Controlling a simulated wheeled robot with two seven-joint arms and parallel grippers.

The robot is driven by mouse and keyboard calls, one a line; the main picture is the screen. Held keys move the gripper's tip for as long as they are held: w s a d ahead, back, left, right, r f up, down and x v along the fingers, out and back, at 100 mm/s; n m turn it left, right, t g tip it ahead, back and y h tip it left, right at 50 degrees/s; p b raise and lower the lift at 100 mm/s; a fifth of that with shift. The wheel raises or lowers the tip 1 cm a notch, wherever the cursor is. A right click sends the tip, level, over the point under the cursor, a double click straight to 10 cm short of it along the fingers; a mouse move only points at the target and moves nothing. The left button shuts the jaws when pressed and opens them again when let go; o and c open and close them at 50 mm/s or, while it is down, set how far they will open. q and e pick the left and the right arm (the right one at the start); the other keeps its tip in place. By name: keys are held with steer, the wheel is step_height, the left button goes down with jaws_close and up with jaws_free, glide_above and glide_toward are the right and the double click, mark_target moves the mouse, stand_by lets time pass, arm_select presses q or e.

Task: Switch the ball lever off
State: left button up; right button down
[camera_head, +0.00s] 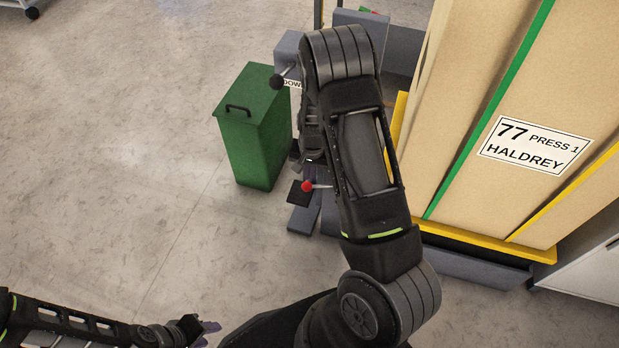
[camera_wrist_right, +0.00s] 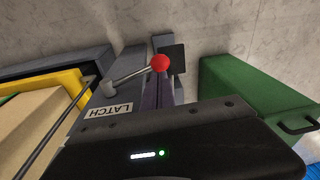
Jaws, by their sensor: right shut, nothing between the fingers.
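A lever with a red ball (camera_head: 307,186) sticks out to the left from beside my right forearm in the head view. In the right wrist view the red ball (camera_wrist_right: 160,62) tops a grey rod rising from a grey housing labelled LATCH (camera_wrist_right: 110,110). A second lever with a black ball (camera_head: 277,82) stands farther back, by a partly covered label. My right gripper (camera_wrist_right: 163,94) is shut and empty, its purple fingers close to the red ball; contact cannot be told. My arm hides much of it in the head view. My left gripper (camera_head: 207,328) is low at left, away from both levers; its opening is unclear.
A green bin (camera_head: 245,130) with a black handle stands left of the levers.

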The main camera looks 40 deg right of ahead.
arm_select(q)
steer(key=shift+f, duration=0.2)
arm_select(e)
steer(key=shift+w+f, duration=0.15)
steer(key=shift+f, duration=0.8)
steer(key=shift+f, duration=0.1)
